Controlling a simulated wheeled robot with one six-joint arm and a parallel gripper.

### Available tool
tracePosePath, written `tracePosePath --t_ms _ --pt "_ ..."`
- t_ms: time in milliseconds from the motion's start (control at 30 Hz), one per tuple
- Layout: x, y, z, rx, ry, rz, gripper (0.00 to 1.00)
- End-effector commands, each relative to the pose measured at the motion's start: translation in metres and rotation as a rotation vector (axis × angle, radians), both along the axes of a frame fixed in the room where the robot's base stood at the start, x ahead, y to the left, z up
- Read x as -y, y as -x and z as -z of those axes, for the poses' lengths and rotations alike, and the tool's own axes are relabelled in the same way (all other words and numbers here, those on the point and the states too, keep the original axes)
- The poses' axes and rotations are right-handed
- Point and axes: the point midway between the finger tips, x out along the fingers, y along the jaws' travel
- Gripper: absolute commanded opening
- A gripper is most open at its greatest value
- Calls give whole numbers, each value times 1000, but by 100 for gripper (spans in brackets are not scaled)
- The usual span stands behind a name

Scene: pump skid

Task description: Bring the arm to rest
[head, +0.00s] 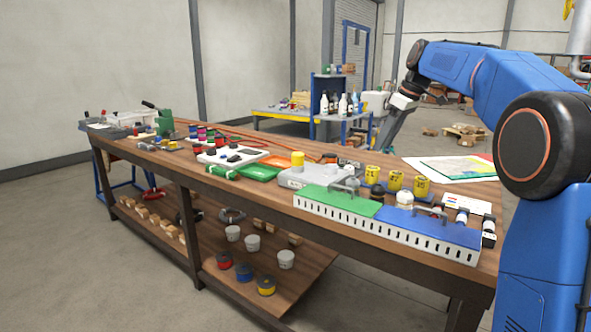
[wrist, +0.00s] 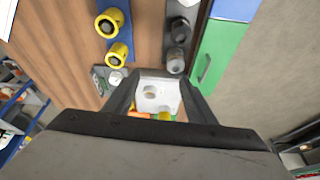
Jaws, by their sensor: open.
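My blue arm (head: 470,75) reaches in from the right in the head view, bent at a raised elbow, with its forearm running back over the far side of the workbench. My gripper (head: 385,140) hangs at the arm's end, tilted downward behind the yellow cans. In the wrist view my gripper (wrist: 160,76) has its two dark fingers apart, with nothing held between them. A pale grey casing (wrist: 158,95) shows beyond the gap between the fingers. I cannot tell the exact height of the fingertips above the bench.
The wooden workbench (head: 255,188) carries several yellow cans (head: 395,180), a grey casing with a yellow cap (head: 297,158), a perforated white box with green and blue lids (head: 430,226), and trays with small parts (head: 233,157). A blue shelf with bottles (head: 327,90) stands behind.

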Motion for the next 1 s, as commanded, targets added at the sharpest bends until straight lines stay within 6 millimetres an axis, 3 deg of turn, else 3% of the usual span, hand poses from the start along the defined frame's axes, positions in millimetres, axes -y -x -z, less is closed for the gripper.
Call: tracePosePath --t_ms 267,533,767,1000 --pt "-3 54 1 -10 8 102 51" --pt "-5 139 18 -18 18 263 51" --pt "-5 212 46 -20 23 394 51" --pt "-2 288 86 -12 24 525 51"
